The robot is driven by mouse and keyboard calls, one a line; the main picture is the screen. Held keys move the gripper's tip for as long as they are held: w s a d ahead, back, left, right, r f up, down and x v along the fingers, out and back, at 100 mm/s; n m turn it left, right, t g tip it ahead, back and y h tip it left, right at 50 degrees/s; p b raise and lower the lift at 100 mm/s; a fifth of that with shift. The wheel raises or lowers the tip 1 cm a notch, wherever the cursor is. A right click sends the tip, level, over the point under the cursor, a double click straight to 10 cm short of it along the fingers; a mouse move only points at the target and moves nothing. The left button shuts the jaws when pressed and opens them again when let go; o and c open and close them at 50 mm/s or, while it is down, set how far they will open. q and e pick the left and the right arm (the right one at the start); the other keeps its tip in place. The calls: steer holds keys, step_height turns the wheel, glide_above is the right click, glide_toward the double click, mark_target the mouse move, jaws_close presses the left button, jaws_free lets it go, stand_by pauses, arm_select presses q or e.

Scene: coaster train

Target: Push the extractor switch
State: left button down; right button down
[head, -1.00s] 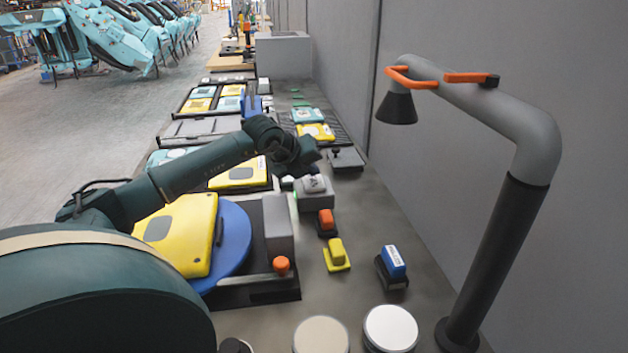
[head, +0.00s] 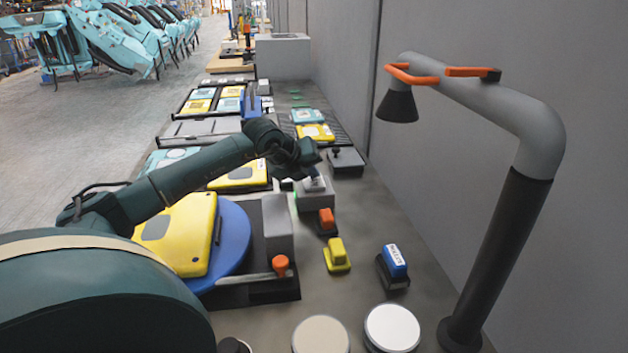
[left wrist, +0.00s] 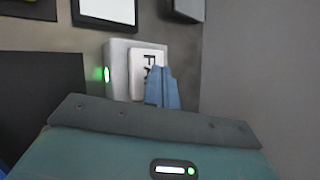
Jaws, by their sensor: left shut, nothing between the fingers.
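The extractor switch is a grey box (head: 318,201) with a white labelled plate on top, standing on the bench. In the left wrist view, the grey box (left wrist: 118,72) has a lit green light on its left side. Its white plate (left wrist: 147,62) bears dark lettering partly hidden by my fingers. My left gripper (head: 314,176) is shut and empty, with its fingertips right at the plate. Its blue-grey fingers (left wrist: 162,88) overlap the plate's right part in the left wrist view. I cannot tell whether they press on it. My right gripper is out of view.
A grey extractor pipe (head: 520,130) with a black nozzle (head: 397,106) rises at the right. A yellow case (head: 180,235) lies on a blue disc (head: 236,235) at the left.

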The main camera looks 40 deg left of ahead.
mark_target(311, 183)
arm_select(q)
steer(key=shift+f+b, duration=0.35)
steer(key=shift+f, duration=0.05)
steer(key=shift+r, duration=0.15)
steer(key=shift+r+p, duration=0.35)
steer(key=shift+r, duration=0.35)
step_height(311, 183, up, 6)
steer(key=p, duration=0.3)
steer(key=shift+p, duration=0.35)
stand_by(0.5)
